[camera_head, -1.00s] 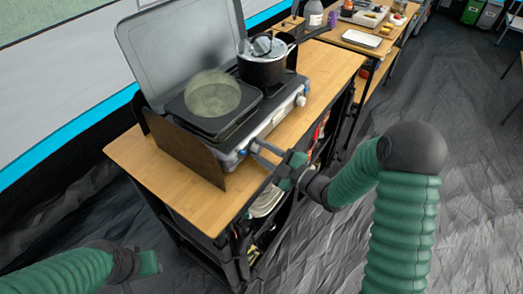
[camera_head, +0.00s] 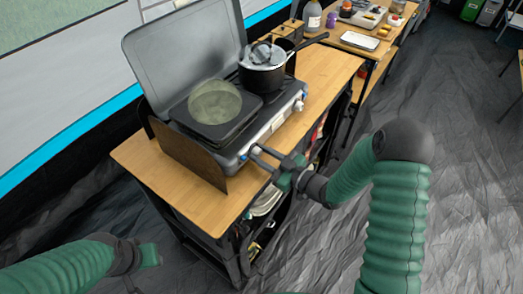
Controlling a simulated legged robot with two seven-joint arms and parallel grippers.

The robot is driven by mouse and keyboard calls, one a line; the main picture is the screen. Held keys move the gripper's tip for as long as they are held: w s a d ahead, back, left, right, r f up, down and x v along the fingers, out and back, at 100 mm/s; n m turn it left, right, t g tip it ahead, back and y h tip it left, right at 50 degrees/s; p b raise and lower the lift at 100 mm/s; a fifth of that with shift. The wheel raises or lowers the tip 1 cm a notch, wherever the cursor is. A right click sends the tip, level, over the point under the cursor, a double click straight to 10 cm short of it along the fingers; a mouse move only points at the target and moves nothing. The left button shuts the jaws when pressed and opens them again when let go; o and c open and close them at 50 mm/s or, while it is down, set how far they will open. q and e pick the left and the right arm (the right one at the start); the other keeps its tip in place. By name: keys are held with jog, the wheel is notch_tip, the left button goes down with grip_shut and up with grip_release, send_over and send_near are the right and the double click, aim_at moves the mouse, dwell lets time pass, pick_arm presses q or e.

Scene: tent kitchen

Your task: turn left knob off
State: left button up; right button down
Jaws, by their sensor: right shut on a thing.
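The camp stove (camera_head: 268,130) stands on the wooden table with its grey lid raised. Its left knob (camera_head: 255,151), with a blue part showing, is at the near left of the front panel. My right gripper (camera_head: 261,155) reaches in from the right and is shut on this knob; its fingers hide much of it. The right knob (camera_head: 299,105) sits farther along the front panel and is clear of the gripper. My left gripper (camera_head: 155,257) hangs low at the lower left, away from the stove, and its finger gap does not show clearly.
A greenish round translucent shape (camera_head: 215,102) sits over the left burner. A black pot with a lid (camera_head: 262,68) stands on the right burner, its handle pointing right. A brown windscreen panel (camera_head: 185,153) stands at the stove's left side. The wooden tabletop (camera_head: 330,68) is bare at right.

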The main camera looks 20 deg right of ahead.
jog(key=m+p, duration=0.2)
jog(key=m, duration=0.1)
jog(key=shift+d+m+g, duration=0.1)
jog(key=shift+m+g, duration=0.2)
jog(key=m+p, duration=0.2)
jog(key=m, duration=0.1)
jog(key=shift+p, duration=0.4)
jog(key=m+p, duration=0.1)
jog(key=m, duration=0.2)
jog(key=shift+w+d+y+p, duration=0.1)
jog(key=shift+d+y+p, duration=0.05)
jog(key=shift+y+p, duration=0.2)
jog(key=shift+f+m+g+p, duration=0.15)
jog(key=shift+m+g+p, duration=0.25)
jog(key=shift+m, duration=0.9)
jog(key=shift+y, duration=0.25)
jog(key=c, duration=1.5)
grip_release()
jog(key=shift+o, duration=0.9)
jog(key=shift+w, duration=0.1)
